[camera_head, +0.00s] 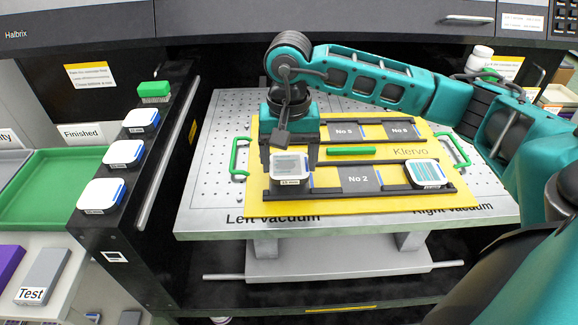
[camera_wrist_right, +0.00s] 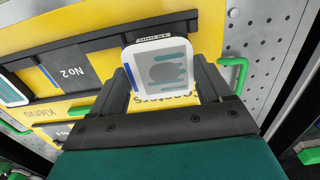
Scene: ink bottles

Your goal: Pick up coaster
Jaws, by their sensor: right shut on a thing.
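My right gripper (camera_head: 290,158) is shut on a white square coaster (camera_head: 291,170) with a grey printed face and a small label, at the left end of the front black rail on the yellow board (camera_head: 400,207). In the right wrist view the coaster (camera_wrist_right: 158,75) sits between the two black fingers. I cannot tell whether it still touches the board. Another coaster (camera_head: 428,172), with teal stripes, lies at the right end of the same rail. Three more white coasters (camera_head: 140,120) (camera_head: 122,154) (camera_head: 101,194) lie in a row on the black ledge. My left gripper is not in view.
The yellow board has green handles (camera_head: 238,157) and lies on a perforated metal table (camera_head: 215,190). Slot No 2 (camera_head: 358,180) shows empty between the two coasters. A green block (camera_head: 154,91) tops the black ledge. A green tray (camera_head: 45,190) is at far left.

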